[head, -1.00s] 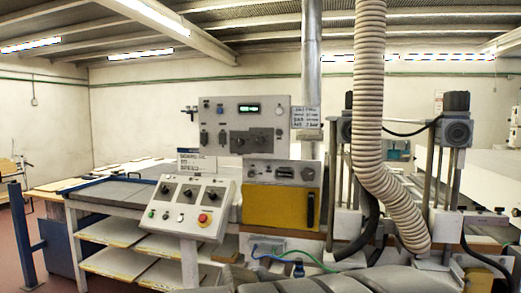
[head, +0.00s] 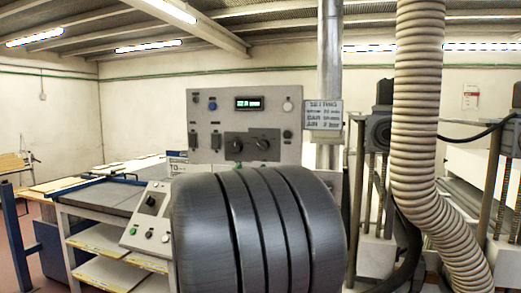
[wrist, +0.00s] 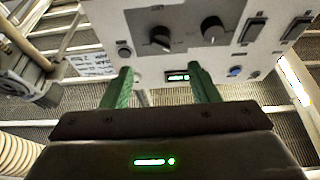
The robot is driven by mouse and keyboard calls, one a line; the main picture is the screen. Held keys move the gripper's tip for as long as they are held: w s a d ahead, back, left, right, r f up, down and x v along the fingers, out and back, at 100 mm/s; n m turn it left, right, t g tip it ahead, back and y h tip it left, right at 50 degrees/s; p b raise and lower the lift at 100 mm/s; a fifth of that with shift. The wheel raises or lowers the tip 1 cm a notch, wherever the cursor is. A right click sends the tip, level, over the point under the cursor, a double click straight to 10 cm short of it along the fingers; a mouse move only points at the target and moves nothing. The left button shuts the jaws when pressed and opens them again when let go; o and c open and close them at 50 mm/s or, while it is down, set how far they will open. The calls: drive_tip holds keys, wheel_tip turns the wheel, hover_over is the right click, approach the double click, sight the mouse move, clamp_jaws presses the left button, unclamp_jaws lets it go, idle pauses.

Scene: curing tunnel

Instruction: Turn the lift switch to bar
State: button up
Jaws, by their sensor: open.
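An upright grey control panel (head: 290,107) stands ahead in the head view, with a small lit display. It carries two dark rotary switches side by side, a left one (head: 234,146) and a right one (head: 262,145). No readable label shows which is the lift switch. In the wrist view the panel appears turned over, with one rotary switch (wrist: 161,39) nearly ahead of the fingers and the other (wrist: 213,30) to its right. My gripper (wrist: 161,70) is open and empty, its green fingers apart from the panel. My arm hides the gripper in the head view.
A sloped console (head: 148,219) with knobs and buttons stands low on the left, partly hidden by my arm. A ribbed hose (head: 420,120) and a metal pipe (head: 330,65) rise on the right. A small sign (head: 322,115) is beside the panel.

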sight(262, 148)
drive_tip(key=p+x, duration=0.1)
drive_tip(key=x, duration=1)
drive_tip(key=shift+w+p, duration=0.15)
drive_tip(key=shift+p, duration=0.2)
drive_tip(key=c, duration=1)
